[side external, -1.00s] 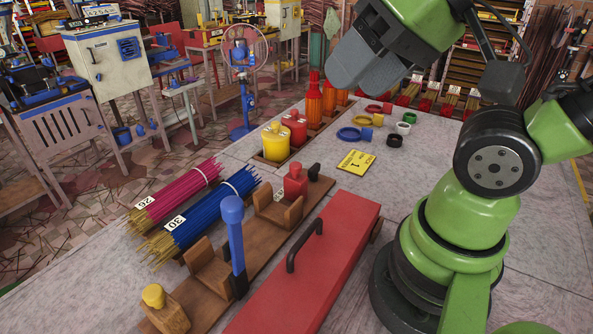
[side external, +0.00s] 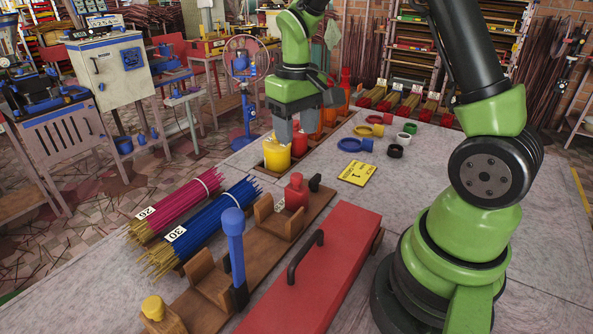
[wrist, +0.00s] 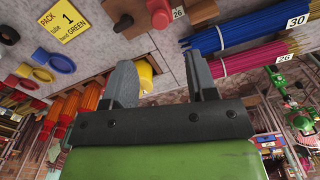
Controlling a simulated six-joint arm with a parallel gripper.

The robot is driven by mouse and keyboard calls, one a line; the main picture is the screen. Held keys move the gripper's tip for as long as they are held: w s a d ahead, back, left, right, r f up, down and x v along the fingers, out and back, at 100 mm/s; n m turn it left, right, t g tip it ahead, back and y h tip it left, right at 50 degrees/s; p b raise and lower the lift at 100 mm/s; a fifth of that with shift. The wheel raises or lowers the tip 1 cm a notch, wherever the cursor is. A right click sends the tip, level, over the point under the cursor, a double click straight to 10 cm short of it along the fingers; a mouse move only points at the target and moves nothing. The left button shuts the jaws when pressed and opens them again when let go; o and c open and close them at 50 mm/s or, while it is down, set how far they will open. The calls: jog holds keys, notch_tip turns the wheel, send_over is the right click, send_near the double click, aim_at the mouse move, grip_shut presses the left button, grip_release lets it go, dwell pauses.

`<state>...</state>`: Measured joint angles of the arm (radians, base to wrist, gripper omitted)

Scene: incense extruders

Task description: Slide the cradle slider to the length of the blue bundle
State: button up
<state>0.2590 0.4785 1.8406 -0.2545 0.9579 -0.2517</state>
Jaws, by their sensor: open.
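The blue bundle (side external: 208,222), tagged 30, lies on the table beside the wooden cradle (side external: 258,258); it also shows in the wrist view (wrist: 235,33). The cradle has two notched wooden supports, a red block (side external: 296,193) at its far end and a yellow-knobbed block (side external: 153,308) at its near end. I cannot tell which part is the slider. My gripper (side external: 291,136) is open and empty above the yellow canister, away from the cradle; its two spread fingers show in the wrist view (wrist: 163,85).
A magenta bundle (side external: 172,207), tagged 26, lies left of the blue one. Yellow (side external: 276,156) and red canisters stand under my gripper. A red lidded box (side external: 315,270) with a black handle is right of the cradle. Colored rings and a yellow card (side external: 357,173) lie beyond.

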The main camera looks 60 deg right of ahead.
aim_at(297, 175)
notch_tip(297, 175, down, 10)
jog(key=shift+r, duration=0.1)
dwell(0.4)
jog(key=shift+c, duration=0.4)
